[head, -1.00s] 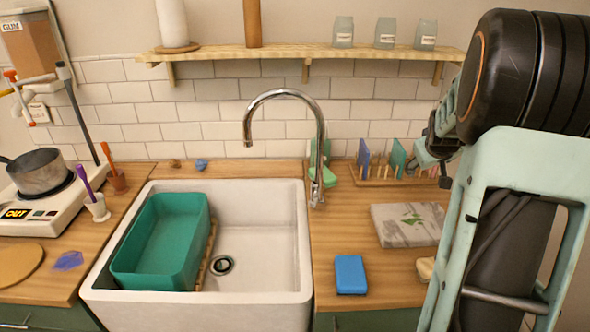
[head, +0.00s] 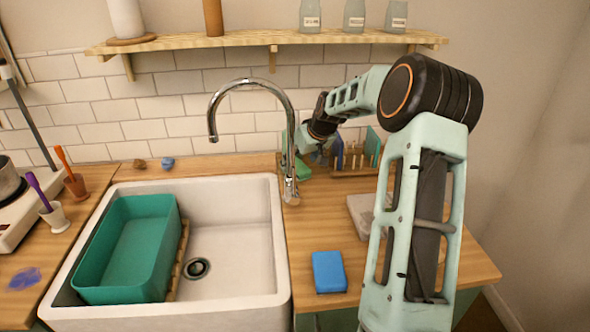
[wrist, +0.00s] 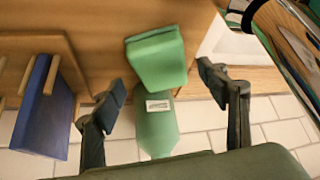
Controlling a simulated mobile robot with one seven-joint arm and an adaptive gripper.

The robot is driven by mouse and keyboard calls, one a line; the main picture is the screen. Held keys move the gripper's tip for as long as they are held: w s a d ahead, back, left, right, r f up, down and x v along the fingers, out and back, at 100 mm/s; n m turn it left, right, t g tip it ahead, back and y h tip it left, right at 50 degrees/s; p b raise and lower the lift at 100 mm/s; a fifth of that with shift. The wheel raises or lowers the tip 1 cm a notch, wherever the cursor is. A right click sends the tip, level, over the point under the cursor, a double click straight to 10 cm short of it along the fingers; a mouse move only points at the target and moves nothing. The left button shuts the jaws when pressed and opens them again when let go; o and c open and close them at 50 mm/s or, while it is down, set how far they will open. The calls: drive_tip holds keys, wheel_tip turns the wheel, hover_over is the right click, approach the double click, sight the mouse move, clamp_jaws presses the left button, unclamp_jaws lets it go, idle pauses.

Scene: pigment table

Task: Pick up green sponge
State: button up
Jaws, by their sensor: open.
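The green sponge (wrist: 157,60) is a block on the wooden counter, in the upper middle of the wrist view. A green upright piece with a white label (wrist: 157,130) stands right by it, against the tiles. In the head view the sponge (head: 301,169) shows behind the tap, partly hidden by it and my gripper. My gripper (wrist: 163,84) is open. Its two fingers show on either side of the sponge and labelled piece, apart from both. In the head view my gripper (head: 317,152) is just right of the tap.
The chrome tap (head: 289,150) stands close on the sponge's sink side. A wooden rack (head: 357,168) with blue and green boards is on the other side. A blue sponge (head: 328,271) lies at the front. The white sink (head: 240,262) holds a teal tub (head: 120,282).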

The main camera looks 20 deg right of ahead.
sight(297, 165)
drive_tip(key=x, duration=0.3)
drive_tip(key=shift+w+a+f, duration=0.1)
drive_tip(key=shift+a+f, duration=0.05)
drive_tip(key=shift+a, duration=0.05)
drive_tip(key=c, duration=0.8)
drive_tip(key=shift+c, duration=0.5)
drive_tip(key=shift+v, duration=0.8)
drive_tip(key=s+r, duration=0.3)
drive_tip(key=s, duration=0.3)
drive_tip(key=s+d+r, duration=0.1)
drive_tip(key=s+r, duration=0.2)
drive_tip(key=s, duration=0.4)
drive_tip(key=shift+d+r+b, duration=0.3)
drive_tip(key=shift+r+b, duration=0.05)
drive_tip(key=shift+s, duration=0.1)
